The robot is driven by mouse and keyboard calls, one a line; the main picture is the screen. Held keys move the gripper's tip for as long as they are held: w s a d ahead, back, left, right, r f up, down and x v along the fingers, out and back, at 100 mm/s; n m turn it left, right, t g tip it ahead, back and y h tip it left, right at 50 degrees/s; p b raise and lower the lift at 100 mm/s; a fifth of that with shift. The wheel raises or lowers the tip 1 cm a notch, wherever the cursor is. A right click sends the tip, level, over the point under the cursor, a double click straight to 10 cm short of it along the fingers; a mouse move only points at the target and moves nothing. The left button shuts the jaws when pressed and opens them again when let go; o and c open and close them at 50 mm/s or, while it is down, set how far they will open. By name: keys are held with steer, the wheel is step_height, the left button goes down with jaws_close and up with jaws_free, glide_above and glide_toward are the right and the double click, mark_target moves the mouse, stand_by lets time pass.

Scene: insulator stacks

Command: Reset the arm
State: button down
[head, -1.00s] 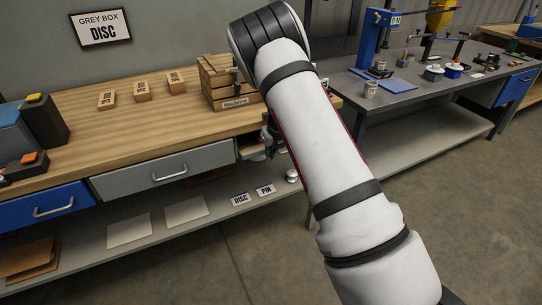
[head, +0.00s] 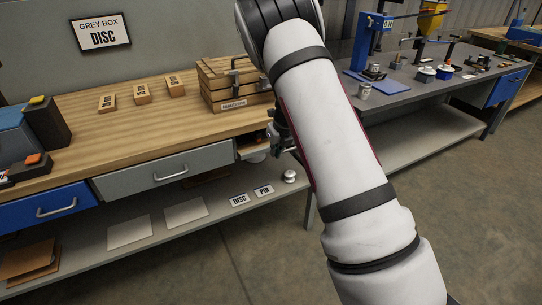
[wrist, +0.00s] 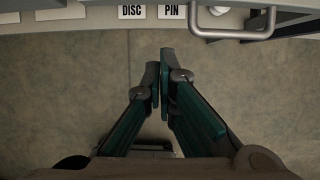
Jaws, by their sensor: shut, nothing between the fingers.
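My arm (head: 330,140) rises from the lower right of the head view and bends at the top, in front of the bench. My gripper hangs partly hidden behind the arm in the head view. In the wrist view my gripper (wrist: 160,82) shows with its dark green fingers together at the tips and nothing between them. It points over bare floor, in front of the bench's lower shelf.
A wooden bench (head: 80,115) carries small labelled blocks and a wooden crate (head: 225,101). Below it are drawers and a shelf with DISC (head: 239,199) and PIN (head: 264,191) labels. A drawer handle (wrist: 235,32) is close in the wrist view. A grey workbench (head: 430,88) stands right.

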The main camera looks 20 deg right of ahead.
steer(key=shift+p+v, duration=0.3)
steer(key=shift+v, duration=2.45)
steer(key=s+a+r+n+y+p, duration=0.1)
steer(key=s+a+r+n+p, duration=0.1)
steer(key=s+a+r+n, duration=0.6)
steer(key=s+a+r+n+y+p, duration=0.2)
steer(key=s+a+r+n, duration=0.3)
steer(key=s+r+n, duration=0.75)
steer(key=s+r+n+h+p, duration=0.1)
steer(key=s+r+n, duration=0.3)
steer(key=s+n, duration=0.3)
steer(key=s+r+n+h+p, duration=0.2)
steer(key=s+n, duration=0.6)
steer(key=s, duration=0.8)
step_height(320, 180, up, 3)
steer(key=shift+s+a+f, duration=0.25)
steer(key=shift+a, duration=0.25)
